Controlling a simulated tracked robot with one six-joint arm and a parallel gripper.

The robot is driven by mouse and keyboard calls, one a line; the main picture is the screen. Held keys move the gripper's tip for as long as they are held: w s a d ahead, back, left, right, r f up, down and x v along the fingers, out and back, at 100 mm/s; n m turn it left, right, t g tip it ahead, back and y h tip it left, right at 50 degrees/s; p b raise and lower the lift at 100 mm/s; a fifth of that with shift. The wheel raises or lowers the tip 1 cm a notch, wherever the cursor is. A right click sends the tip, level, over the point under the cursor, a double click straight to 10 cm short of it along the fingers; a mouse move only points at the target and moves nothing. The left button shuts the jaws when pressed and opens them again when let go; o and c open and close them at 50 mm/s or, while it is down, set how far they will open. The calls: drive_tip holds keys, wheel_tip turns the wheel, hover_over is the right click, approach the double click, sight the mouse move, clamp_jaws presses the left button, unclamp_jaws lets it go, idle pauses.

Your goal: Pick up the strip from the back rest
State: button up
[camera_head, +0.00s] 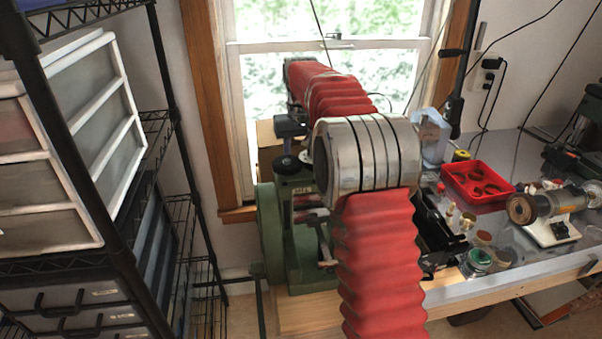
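I cannot make out a strip or a back rest in this view. My arm, in a red ribbed sleeve with a silver banded elbow, rises from the bottom centre and reaches away toward the window. It covers the middle of the view. My gripper is not visible; the far end of the arm shows only as a dark, small shape, and whatever lies behind it is hidden.
A green machine (273,233) stands left of my arm by the window (258,80). A workbench (465,290) on the right holds a red tray (476,184), jars and a small grinder (545,207). A black shelf rack with drawers (84,125) fills the left.

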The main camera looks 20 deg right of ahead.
drive_tip(key=shift+c, duration=0.3)
clamp_jaws()
idle(0.4)
